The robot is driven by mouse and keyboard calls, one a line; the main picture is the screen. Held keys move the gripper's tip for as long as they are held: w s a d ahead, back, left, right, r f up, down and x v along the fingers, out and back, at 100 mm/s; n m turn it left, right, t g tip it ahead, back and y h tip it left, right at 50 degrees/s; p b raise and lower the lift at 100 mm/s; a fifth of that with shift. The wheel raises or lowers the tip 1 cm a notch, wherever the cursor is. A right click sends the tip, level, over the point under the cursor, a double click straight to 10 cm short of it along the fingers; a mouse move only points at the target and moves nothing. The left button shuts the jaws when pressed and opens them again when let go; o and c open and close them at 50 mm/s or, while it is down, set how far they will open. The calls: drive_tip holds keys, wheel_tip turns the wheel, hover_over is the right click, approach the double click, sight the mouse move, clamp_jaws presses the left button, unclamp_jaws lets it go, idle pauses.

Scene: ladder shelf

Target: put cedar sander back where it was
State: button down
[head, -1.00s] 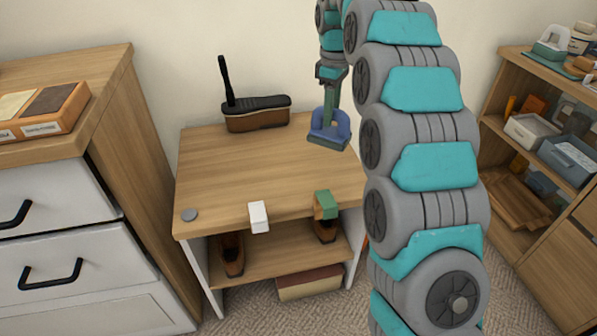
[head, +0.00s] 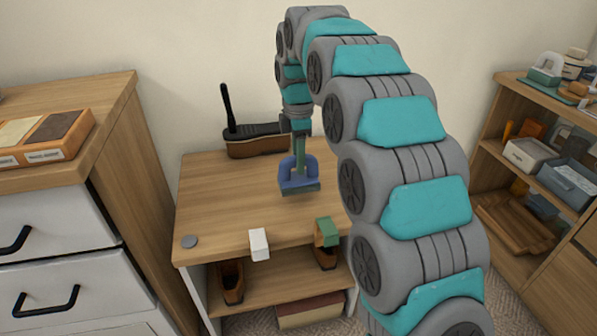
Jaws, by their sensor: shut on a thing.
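My gripper (head: 299,160) is shut on a blue sander (head: 300,186) with a looped handle and a dark green-grey base. It holds the sander over the small wooden table (head: 215,205), around the middle of its top. I cannot tell whether the sander's base touches the table or hangs just above it. No label on the sander is readable, so I cannot confirm that it is the cedar one. Another sander-like tool with a green-white handle (head: 546,67) stands on the top of the ladder shelf (head: 532,88) at the right.
A dresser (head: 125,150) stands left. The table's left part is clear.

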sight(299, 177)
drive_tip(key=shift+f, duration=2)
drive_tip(key=shift+f, duration=0.15)
drive_tip(key=c, duration=0.5)
unclamp_jaws()
wheel_tip(299, 177, up, 11)
drive_tip(key=shift+w, duration=0.1)
drive_tip(key=shift+r+b, duration=0.3)
drive_tip(key=shift+r, duration=0.35)
